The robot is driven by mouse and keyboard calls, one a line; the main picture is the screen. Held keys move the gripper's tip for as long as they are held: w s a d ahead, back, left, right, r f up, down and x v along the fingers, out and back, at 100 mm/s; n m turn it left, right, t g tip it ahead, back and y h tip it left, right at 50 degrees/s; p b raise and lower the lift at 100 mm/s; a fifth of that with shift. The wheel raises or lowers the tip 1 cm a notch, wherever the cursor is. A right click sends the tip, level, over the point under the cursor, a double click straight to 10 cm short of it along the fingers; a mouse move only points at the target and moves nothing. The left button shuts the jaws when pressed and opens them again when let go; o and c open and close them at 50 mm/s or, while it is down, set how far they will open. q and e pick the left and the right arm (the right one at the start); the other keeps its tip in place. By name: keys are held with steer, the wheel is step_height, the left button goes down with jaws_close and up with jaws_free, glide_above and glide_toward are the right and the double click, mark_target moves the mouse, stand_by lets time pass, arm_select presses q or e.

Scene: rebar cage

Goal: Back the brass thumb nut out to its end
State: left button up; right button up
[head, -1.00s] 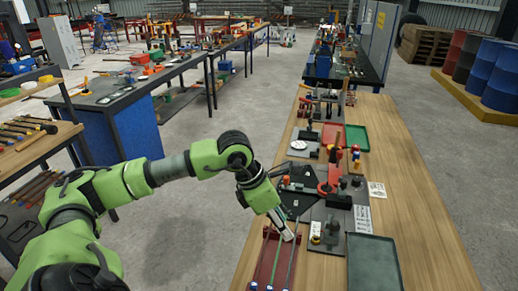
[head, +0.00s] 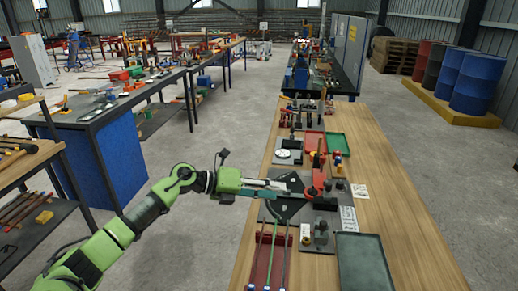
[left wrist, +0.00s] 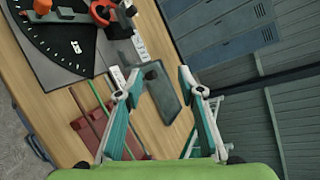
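My left gripper (head: 272,188) reaches in from the left over the bench. It hovers near the black fan-shaped plate with white scale marks (head: 292,208). In the left wrist view its two fingers (left wrist: 160,76) are spread wide with nothing between them. The plate also shows at upper left there (left wrist: 58,32), beside a red-orange part (left wrist: 103,12). I cannot make out the brass thumb nut for certain; it is too small or hidden. My right gripper is not in view.
The bench's right side is mostly clear.

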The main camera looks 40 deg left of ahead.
arm_select(q)
steer(key=w+a+r+n+t+y, duration=0.2)
steer(key=w+a+r+n+t, duration=0.3)
steer(key=a+r+n+t, duration=0.2)
steer(key=shift+a+r+n+y, duration=0.3)
steer(key=shift+a+r+n, duration=0.1)
steer(key=shift+r+n, duration=0.7)
steer(key=shift+w, duration=0.1)
